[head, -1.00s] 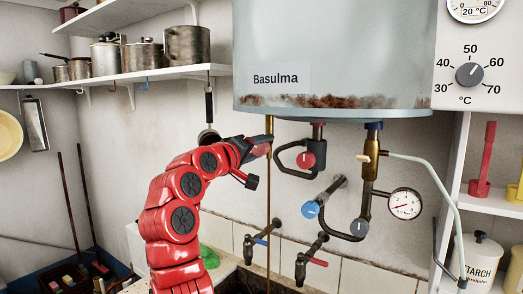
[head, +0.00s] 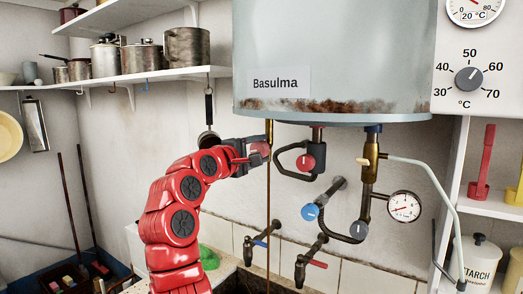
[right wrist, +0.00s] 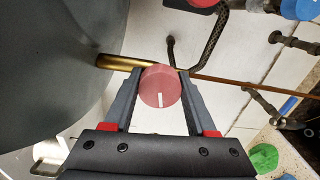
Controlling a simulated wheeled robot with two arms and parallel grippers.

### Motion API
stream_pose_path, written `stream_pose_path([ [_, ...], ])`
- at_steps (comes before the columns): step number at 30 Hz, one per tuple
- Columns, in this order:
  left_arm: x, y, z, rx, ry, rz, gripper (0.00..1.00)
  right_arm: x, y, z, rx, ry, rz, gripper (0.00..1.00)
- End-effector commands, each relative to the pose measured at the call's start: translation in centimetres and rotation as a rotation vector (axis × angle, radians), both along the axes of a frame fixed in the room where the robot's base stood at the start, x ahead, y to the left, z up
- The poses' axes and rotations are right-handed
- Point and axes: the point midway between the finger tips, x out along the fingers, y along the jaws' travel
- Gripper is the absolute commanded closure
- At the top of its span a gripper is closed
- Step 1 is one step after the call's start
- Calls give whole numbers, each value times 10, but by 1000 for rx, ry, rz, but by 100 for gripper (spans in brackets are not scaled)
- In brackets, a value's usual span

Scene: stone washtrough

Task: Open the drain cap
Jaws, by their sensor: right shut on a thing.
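The drain cap is a round pinkish-red knob (right wrist: 160,86) with a white mark, seen close up in the right wrist view. In the head view the cap (head: 261,148) shows partly behind my gripper, under the boiler. It sits by the brass drain pipe (right wrist: 118,62), which also shows in the head view (head: 269,131). My right gripper (right wrist: 161,92) has one finger on each side of the cap and is shut on it. In the head view the gripper (head: 256,153) is at the pipe's lower end. My left gripper is out of view.
The grey boiler (head: 335,60) hangs just above. A thin brown line (head: 268,215), a trickle or rod, runs down from the pipe. A red-handled valve (head: 305,162), a blue-handled valve (head: 310,212) and a gauge (head: 403,206) stand to the right. A ladle (head: 209,115) hangs left.

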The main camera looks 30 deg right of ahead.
Motion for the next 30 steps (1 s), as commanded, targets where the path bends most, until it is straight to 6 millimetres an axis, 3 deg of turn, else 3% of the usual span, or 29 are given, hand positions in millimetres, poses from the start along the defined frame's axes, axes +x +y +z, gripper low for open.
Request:
stream_pose_path([
  [15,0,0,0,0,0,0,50,2,2,0,-8,19,6,99],
  [16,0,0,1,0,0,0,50,2,2,0,-8,20,5,42],
  [18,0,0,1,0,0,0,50,1,2,0,-8,20,5,29],
  [21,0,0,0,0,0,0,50,1,1,0,-8,20,4,13],
  [30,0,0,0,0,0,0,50,0,2,0,-8,19,2,13],
])
